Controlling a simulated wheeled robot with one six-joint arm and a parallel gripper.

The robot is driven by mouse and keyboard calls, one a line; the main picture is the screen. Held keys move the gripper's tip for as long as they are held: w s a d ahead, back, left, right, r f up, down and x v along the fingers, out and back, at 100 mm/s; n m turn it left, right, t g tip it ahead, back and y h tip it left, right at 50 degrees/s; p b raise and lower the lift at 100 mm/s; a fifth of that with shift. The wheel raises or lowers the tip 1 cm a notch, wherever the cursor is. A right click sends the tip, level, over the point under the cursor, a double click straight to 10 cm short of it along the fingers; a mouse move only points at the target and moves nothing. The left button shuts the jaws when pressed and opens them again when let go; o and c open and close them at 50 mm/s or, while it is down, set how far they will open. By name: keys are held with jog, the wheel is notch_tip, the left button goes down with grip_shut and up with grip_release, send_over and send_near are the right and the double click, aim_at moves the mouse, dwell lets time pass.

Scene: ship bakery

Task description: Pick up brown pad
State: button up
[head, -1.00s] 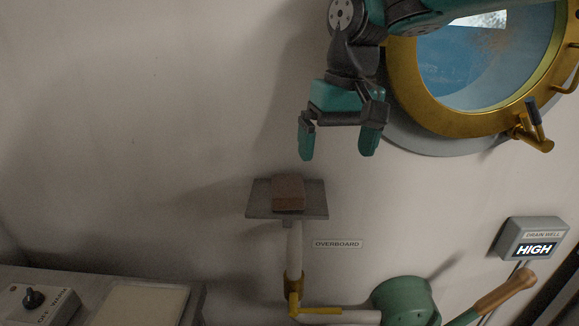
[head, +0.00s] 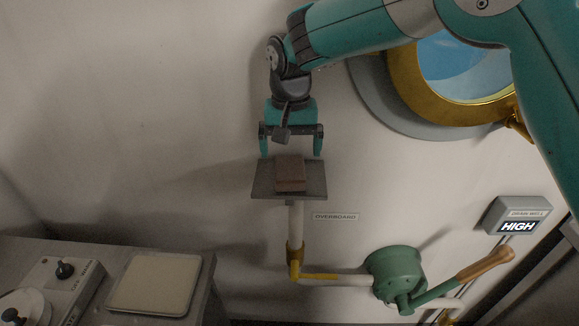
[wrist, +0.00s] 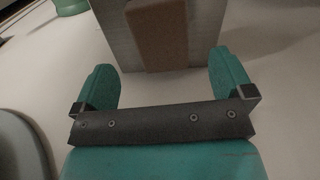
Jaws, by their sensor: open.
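The brown pad (head: 290,174) is a small block lying on a grey shelf plate (head: 262,188) fixed to the wall. My gripper (head: 291,150) is open and empty, pointing down just above and behind the pad in the head view. In the wrist view the pad (wrist: 160,35) lies ahead, between the lines of the two teal fingers (wrist: 165,80) and beyond their tips. The plate also shows there (wrist: 205,30). The pad and the fingers look apart; the exact gap cannot be told.
A pipe (head: 295,225) runs below the plate to a green hand pump (head: 395,270) with a wooden handle. A brass porthole (head: 400,80) is at upper right. A counter (head: 205,280) with a pale board and a control box stands at lower left. The wall left of the gripper is clear.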

aim_at(290, 167)
jog(key=shift+w+f+p, duration=0.15)
jog(key=shift+f+p, duration=0.65)
jog(key=shift+f, duration=0.75)
jog(key=shift+w+f+p, duration=0.1)
jog(key=shift+f+p, duration=0.65)
jog(key=shift+f, duration=0.8)
jog(key=c, duration=1)
notch_tip(290, 167, up, 20)
jog(key=b, duration=0.4)
